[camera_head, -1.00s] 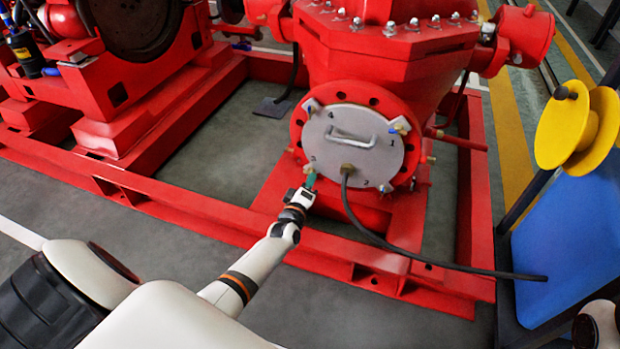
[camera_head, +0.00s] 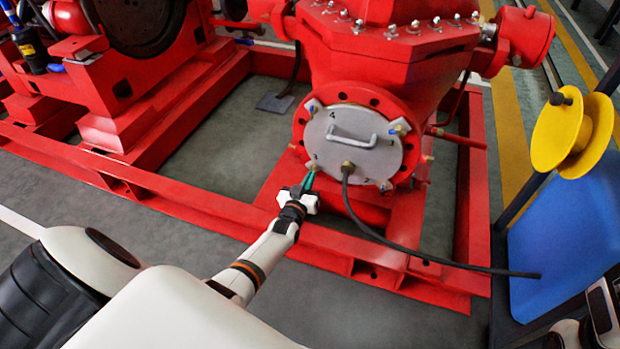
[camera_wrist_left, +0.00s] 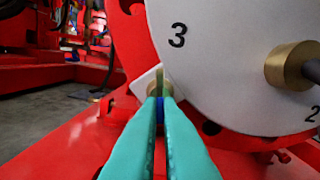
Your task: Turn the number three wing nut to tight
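A round grey cover plate (camera_head: 375,160) with a handle sits on the red pump housing, with wing nuts around its rim. In the left wrist view, the printed 3 on the plate (camera_wrist_left: 225,70) stands up and right of the number three wing nut (camera_wrist_left: 158,82) at the plate's lower left edge. Its thin wing stands upright between the teal fingertips of my left gripper (camera_wrist_left: 159,103), which look closed on it. In the head view, my left gripper (camera_head: 308,180) reaches the plate's lower left edge. The fingertips partly hide the nut.
The red base frame (camera_head: 230,210) lies below. A blue panel (camera_head: 570,230) with a yellow reel (camera_head: 562,135) stands at the right.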

